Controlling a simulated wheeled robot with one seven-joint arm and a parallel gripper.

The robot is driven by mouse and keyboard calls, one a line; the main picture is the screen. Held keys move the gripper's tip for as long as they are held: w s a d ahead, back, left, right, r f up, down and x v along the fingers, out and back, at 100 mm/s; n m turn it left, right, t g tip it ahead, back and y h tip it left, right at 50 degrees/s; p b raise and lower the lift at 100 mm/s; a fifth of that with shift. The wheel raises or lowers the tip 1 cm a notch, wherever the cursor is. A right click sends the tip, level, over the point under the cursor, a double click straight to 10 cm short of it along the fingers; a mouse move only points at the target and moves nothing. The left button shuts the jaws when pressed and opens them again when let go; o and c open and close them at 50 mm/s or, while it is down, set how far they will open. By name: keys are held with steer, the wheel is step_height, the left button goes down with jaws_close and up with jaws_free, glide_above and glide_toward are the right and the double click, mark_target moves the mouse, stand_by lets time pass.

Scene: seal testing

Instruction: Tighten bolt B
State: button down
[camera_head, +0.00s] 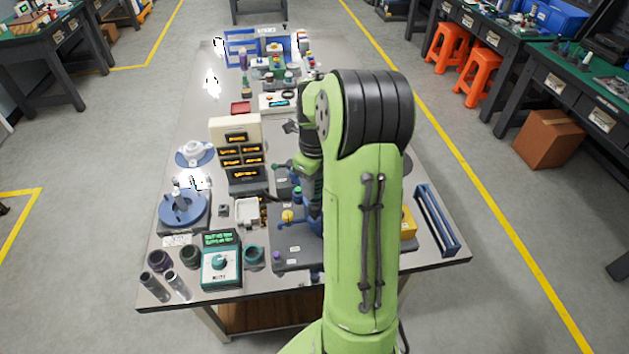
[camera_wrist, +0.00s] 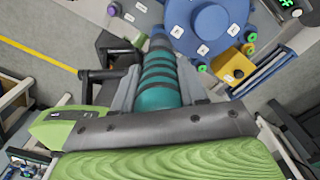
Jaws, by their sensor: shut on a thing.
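In the wrist view my gripper (camera_wrist: 160,88) is shut around a teal cylindrical tool (camera_wrist: 158,92) with dark bands. The tool's blue-grey far end (camera_wrist: 160,38) lies beside a round blue flange (camera_wrist: 212,28) that carries small white letter tags. The letters are too small to read surely, so I cannot tell which bolt is B. I cannot tell whether the tool touches a bolt. In the head view my arm hides most of the flange; the grey fixture plate (camera_head: 290,252) under it shows at its left side.
A yellow block (camera_wrist: 232,66) stands beside the flange. A blue rack (camera_head: 436,220) lies at the table's right edge. A teal-fronted meter (camera_head: 221,262), a blue round stand (camera_head: 182,208) and a beige display unit (camera_head: 236,132) crowd the left side.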

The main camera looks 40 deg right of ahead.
steer(key=shift+f+b, duration=0.95)
steer(key=shift+f, duration=0.2)
stand_by(2.2)
steer(key=shift+r, duration=0.1)
step_height(320, 180, up, 5)
steer(key=p, duration=0.4)
stand_by(0.3)
